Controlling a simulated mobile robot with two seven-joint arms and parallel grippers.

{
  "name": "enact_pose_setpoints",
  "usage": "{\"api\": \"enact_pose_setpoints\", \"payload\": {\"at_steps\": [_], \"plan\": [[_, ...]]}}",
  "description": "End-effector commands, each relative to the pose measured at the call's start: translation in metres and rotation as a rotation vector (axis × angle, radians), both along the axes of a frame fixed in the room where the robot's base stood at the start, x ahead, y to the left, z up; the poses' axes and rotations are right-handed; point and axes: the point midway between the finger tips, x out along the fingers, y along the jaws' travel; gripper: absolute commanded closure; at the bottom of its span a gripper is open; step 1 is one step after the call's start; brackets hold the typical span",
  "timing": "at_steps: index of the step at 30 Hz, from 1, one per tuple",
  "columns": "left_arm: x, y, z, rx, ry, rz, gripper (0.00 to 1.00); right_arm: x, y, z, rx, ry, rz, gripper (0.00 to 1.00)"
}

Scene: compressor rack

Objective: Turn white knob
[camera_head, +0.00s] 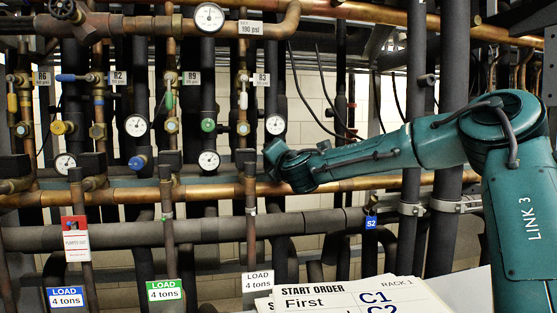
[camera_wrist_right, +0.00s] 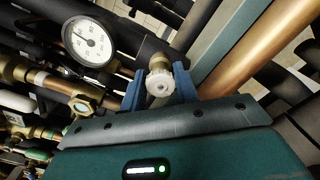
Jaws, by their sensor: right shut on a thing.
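The white knob (camera_wrist_right: 160,84) is a small round ribbed knob on a brass stem, seen in the right wrist view. My right gripper (camera_wrist_right: 159,82) has its two blue fingers on either side of it, shut on it. In the head view my right arm comes in from the right, and its wrist (camera_head: 288,167) is in front of the pipes below the R3 gauge. The knob and the fingertips are hidden behind the wrist there. My left gripper is not in view.
A round gauge (camera_wrist_right: 88,41) is close to the right gripper; the R3 gauge (camera_head: 275,124) is just above the wrist. Copper pipe (camera_wrist_right: 240,55) and dark pipes crowd around it. Yellow (camera_head: 58,128), blue (camera_head: 137,162) and green (camera_head: 208,125) knobs are to the left. Start-order cards (camera_head: 340,296) are below.

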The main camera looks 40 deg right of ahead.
Motion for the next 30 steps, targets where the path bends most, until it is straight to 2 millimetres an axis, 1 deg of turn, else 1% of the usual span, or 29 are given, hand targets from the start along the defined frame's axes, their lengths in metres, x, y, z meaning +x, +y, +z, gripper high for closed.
{"api": "enact_pose_setpoints", "payload": {"at_steps": [9,10,18,26,30], "plan": [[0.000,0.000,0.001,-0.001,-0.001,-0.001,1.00,0.000,0.000,-0.001,0.000,0.002,0.001,0.92],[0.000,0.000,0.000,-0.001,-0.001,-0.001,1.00,0.000,0.000,-0.001,0.000,0.002,0.001,0.69],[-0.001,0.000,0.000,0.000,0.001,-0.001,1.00,0.000,0.000,-0.001,0.001,0.001,0.000,0.48],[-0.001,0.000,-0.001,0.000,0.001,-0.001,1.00,-0.001,0.001,0.000,0.000,0.001,0.001,0.48],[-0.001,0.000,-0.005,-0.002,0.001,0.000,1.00,-0.011,0.006,-0.001,0.001,-0.002,0.002,0.48]]}}
